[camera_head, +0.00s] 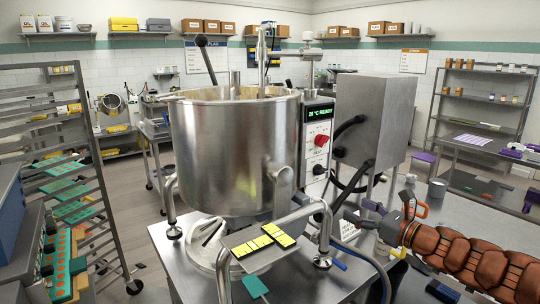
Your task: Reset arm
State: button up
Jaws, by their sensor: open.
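My arm reaches in from the lower right in a brown padded sleeve. My gripper (364,216) is at its left end, black and small in the picture, open, with nothing visible between its fingers. It is just right of the steel stand that carries a large steel kettle (235,150). I cannot tell whether the fingers touch anything. The kettle's control panel (318,140) has a green display reading "28 °C READY" and a red knob.
A grey box-shaped machine (374,115) with black hoses stands behind my gripper. A plate with yellow pieces (262,240) is at the kettle's front. A tray rack (60,170) stands at left.

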jog(key=s+a+r+n+g+y, duration=0.1)
jog(key=s+a+n+g+y, duration=0.1)
jog(key=s+a+n+g, duration=0.8)
jog(key=s+a+f+n+g+h, duration=0.2)
jog(key=s+a+f+n, duration=0.2)
jog(key=s+a+n, duration=0.55)
jog(key=s+d+f+n+g+h, duration=0.25)
jog(key=s+f+n+h, duration=0.35)
jog(key=s, duration=0.6)
jog(key=s+d+f+n+g+h, duration=0.1)
jog(key=s+d+f+h, duration=0.3)
jog(key=s+d, duration=0.7)
jog(key=shift+d+n+h, duration=0.55)
jog(key=shift+h, duration=0.15)
